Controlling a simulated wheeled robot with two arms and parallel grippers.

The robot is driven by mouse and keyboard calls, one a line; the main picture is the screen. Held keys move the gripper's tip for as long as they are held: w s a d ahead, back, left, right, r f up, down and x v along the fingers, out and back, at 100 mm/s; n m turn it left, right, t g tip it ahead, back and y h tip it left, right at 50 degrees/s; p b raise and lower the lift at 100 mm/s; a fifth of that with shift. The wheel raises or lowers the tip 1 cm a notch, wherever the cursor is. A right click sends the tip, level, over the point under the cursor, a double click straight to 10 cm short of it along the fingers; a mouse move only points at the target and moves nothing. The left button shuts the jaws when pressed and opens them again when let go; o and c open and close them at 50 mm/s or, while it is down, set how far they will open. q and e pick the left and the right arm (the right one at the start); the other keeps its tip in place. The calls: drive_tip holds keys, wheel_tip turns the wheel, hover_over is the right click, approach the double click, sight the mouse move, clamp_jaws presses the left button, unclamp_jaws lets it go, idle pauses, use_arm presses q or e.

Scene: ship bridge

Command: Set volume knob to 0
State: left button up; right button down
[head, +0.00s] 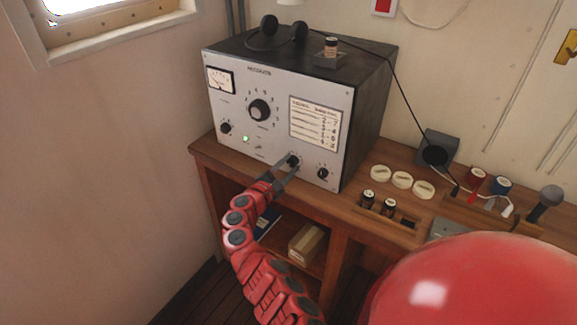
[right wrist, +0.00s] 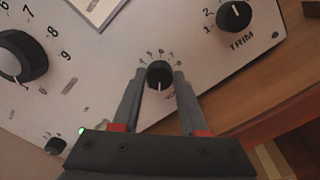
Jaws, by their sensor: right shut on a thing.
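The grey-faced radio receiver (head: 275,110) stands on the wooden desk. A small black knob (head: 292,160), low on its panel, is held between the fingertips of my right gripper (head: 285,169). In the right wrist view the knob (right wrist: 160,74) sits between the two dark fingers of my gripper (right wrist: 161,82), with small numbers arched above it. Its white pointer line points down in that picture, toward my gripper's palm. The label below the knob is mostly hidden. My left gripper is not in view.
The TRIM knob (right wrist: 234,15) is close on the right, and a large numbered dial (head: 259,110) is up and left. On the desk are white round discs (head: 402,180), small jars (head: 368,199), a microphone (head: 547,200) and a black cable. An open shelf holds a box (head: 306,243).

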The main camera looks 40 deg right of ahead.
drive_tip(key=shift+c, duration=2.2)
unclamp_jaws()
drive_tip(key=b+v, duration=0.3)
drive_tip(key=v, duration=1.4)
drive_tip(key=shift+a, duration=0.2)
drive_tip(key=shift+s, duration=0.1)
